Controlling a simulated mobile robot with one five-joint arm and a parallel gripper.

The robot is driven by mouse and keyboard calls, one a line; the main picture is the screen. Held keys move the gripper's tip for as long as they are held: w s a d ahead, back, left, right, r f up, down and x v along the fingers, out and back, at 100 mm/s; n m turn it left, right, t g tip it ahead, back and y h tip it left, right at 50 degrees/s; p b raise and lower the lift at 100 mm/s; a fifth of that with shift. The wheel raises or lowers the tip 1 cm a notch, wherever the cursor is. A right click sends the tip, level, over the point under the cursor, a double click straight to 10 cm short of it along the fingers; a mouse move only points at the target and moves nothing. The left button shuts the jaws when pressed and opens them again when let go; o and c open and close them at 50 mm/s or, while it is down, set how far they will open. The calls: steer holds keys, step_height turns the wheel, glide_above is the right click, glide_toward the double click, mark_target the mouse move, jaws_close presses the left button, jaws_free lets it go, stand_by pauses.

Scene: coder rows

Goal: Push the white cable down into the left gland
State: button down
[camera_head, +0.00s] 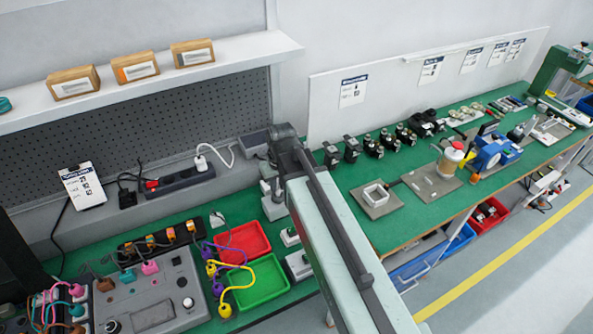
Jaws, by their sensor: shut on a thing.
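My arm reaches in from the bottom right, and its dark wrist bends down at the middle of the picture. My gripper (272,172) is small and partly hidden by the arm there. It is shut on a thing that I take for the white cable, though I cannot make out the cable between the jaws. Just below is a light grey box (273,208) on the green bench, with short upright parts on top. I cannot tell which part is the left gland, or whether the cable touches it.
A power strip (180,180) with a white plug (201,163) lies behind. A red tray (243,243), a green tray (263,281) and a grey control panel (150,300) stand left of my arm. A second green bench (340,185) with several fixtures is to the right.

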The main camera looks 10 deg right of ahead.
mark_target(280, 199)
steer(key=shift+f, duration=0.2)
steer(key=c, duration=1.3)
jaws_free()
steer(key=shift+o, duration=0.2)
steer(key=shift+r, duration=0.1)
step_height(280, 199, up, 8)
steer(key=s+p, duration=0.2)
steer(key=p, duration=0.6)
steer(key=s+d+f+m+g+b, duration=0.2)
steer(key=s+d+m, duration=0.1)
steer(key=s+d, duration=0.4)
steer(key=shift+d+f+h, duration=0.3)
steer(key=shift+d+f, duration=0.05)
steer(key=shift+d, duration=0.5)
